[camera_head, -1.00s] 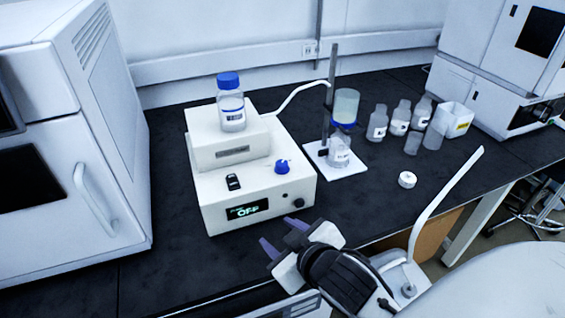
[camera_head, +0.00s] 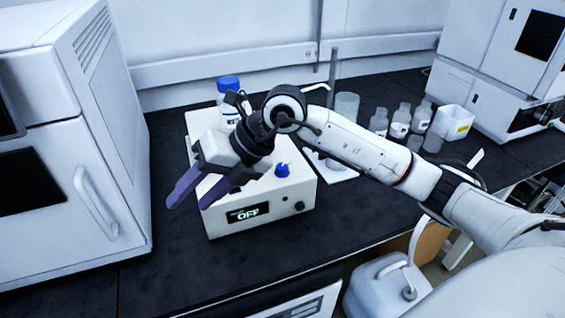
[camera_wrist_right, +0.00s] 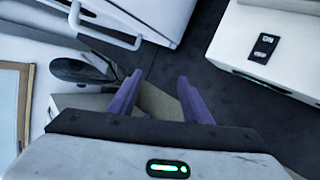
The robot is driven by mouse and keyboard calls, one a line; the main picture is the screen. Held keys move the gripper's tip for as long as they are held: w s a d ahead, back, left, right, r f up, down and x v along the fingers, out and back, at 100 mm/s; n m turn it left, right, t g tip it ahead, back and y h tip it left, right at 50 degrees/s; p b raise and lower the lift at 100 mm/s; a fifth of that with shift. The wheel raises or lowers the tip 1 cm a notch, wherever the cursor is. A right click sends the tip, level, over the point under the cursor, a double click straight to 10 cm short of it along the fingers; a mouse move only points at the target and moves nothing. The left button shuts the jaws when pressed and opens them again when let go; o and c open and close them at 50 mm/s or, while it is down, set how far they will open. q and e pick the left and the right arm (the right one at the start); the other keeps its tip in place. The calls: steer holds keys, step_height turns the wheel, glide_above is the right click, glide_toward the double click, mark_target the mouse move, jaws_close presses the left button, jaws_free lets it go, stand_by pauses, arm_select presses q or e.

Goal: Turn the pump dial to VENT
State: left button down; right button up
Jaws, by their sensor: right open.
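The white pump box (camera_head: 258,208) stands on the black bench, and its front display (camera_head: 248,212) reads OFF. Its blue dial (camera_head: 282,170) sits on the top face near the right side; which way it points is too small to tell. My right gripper (camera_head: 187,194) is open and empty, above and in front of the pump's left side, with the dial to its right. The arm hides much of the pump's top. The left gripper is not in view.
A white cabinet instrument (camera_head: 112,125) stands at left. Several bottles and a white box (camera_head: 452,122) are at right. The front bench strip is free.

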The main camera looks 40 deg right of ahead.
steer(key=w+d+m+h, duration=0.25)
steer(key=d+h, duration=0.35)
steer(key=d, duration=0.8)
steer(key=m+h, duration=0.2)
steer(key=h, duration=0.1)
glide_toward(282, 166)
steer(key=p+x, duration=0.1)
steer(key=x, duration=0.6)
steer(key=shift+w+f, duration=0.1)
steer(key=shift+f, duration=0.05)
steer(key=shift+w+f, duration=0.15)
steer(key=shift+f, duration=0.35)
steer(key=shift+d+n, duration=0.1)
steer(key=shift+n, duration=0.15)
steer(key=c, duration=1.1)
